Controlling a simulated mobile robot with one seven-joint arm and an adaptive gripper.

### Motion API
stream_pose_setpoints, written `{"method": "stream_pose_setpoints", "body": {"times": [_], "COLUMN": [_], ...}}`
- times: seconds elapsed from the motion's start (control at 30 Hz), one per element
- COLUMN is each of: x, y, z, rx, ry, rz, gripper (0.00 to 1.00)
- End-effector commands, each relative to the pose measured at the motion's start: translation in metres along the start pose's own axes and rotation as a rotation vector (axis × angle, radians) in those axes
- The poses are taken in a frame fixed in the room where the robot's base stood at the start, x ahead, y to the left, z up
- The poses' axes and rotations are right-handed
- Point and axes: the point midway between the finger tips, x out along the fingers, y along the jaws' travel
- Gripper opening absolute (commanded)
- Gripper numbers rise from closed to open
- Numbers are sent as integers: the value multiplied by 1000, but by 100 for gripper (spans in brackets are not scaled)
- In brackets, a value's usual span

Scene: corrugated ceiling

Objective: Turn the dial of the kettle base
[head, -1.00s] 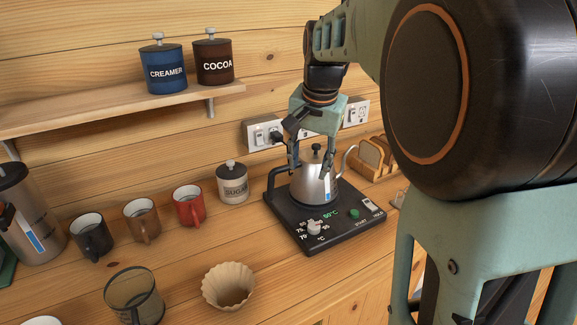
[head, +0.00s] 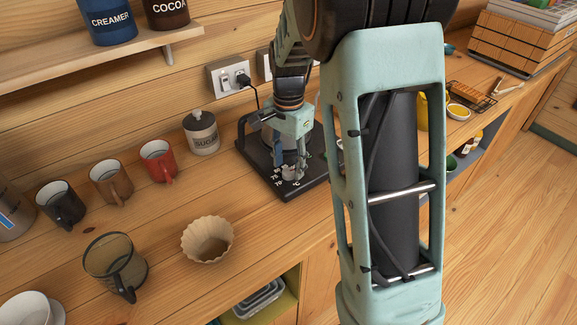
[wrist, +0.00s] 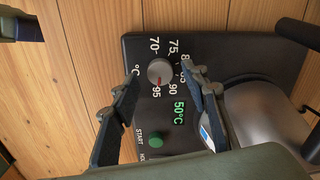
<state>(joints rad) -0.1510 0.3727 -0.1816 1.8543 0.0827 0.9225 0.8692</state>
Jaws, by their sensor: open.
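The black kettle base (head: 283,188) sits on the wooden counter and is partly hidden by my gripper in the head view. In the wrist view the base (wrist: 140,50) carries a round silver dial (wrist: 160,71) with a red mark pointing towards 95. Temperature numbers ring the dial, and a green display reads 50°C. A green START button (wrist: 155,142) lies below it. The steel kettle (wrist: 265,112) stands on the base, to the right in the wrist view. My gripper (wrist: 157,88) is open, its fingers on either side of the dial; contact cannot be told. In the head view my gripper (head: 290,170) is over the base's front.
A sugar jar (head: 201,133), a red mug (head: 158,162) and other mugs stand left of the base. A paper filter (head: 207,239) and a glass jug (head: 114,265) are nearer. The wall socket (head: 230,78) is behind.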

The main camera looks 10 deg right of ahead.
Motion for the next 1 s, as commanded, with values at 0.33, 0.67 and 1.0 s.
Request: {"method": "stream_pose_setpoints", "body": {"times": [0.33,0.67,1.0], "x": [15,15,14], "y": [0,0,0], "z": [0,0,0], "rx": [0,0,-7], "ry": [1,1,1], "rz": [0,0,0], "gripper": [42,18,0]}}
